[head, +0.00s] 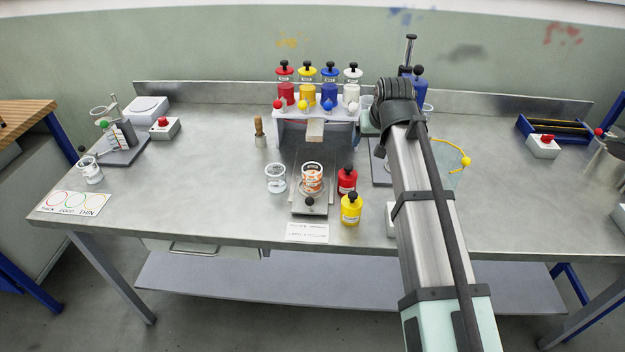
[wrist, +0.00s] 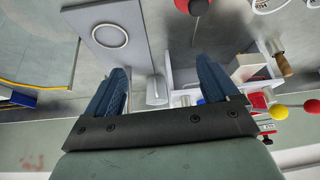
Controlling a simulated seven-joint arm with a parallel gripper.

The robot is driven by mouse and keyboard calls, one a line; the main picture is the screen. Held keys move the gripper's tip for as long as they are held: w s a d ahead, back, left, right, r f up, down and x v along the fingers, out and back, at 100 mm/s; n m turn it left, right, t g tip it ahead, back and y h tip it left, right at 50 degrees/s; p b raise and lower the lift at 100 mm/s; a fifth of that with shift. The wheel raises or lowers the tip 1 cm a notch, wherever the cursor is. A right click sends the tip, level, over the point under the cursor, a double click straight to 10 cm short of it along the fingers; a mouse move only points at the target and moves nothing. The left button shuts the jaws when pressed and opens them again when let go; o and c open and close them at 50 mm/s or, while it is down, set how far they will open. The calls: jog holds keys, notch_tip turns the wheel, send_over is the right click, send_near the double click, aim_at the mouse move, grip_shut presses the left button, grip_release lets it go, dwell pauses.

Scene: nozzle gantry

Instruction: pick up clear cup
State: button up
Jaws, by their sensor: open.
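A clear cup (head: 275,178) stands upright on the bench, just left of a clear cup with an orange pattern (head: 312,177). The patterned cup stands on the small platform below the nozzle gantry (head: 315,130). Another clear cup (head: 92,171) stands at the far left. My gripper shows in the wrist view (wrist: 162,75) with its two blue fingers spread apart and nothing between them. It is well right of and behind the middle cups, above the bench. In the head view my arm hides most of it.
Red (head: 347,180) and yellow (head: 351,209) bottles stand right of the patterned cup. A wooden-handled brush (head: 260,132) stands behind the clear cup. A card (head: 307,232) lies in front. Bare bench (head: 190,185) lies left of the clear cup.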

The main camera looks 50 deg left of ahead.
jog(key=s+a+n+g, duration=0.2)
jog(key=s+a, duration=0.3)
jog(key=s, duration=0.9)
send_near(312, 171)
jog(key=f, duration=0.1)
jog(key=s+f, duration=0.1)
jog(key=f, duration=0.1)
jog(key=shift+a+h, duration=0.15)
jog(key=shift+h, duration=0.15)
jog(key=shift+x, duration=2.65)
jog(key=shift+w+a+r, duration=0.15)
jog(key=shift+a, duration=0.05)
jog(key=shift+c, duration=0.2)
jog(key=c, duration=1.2)
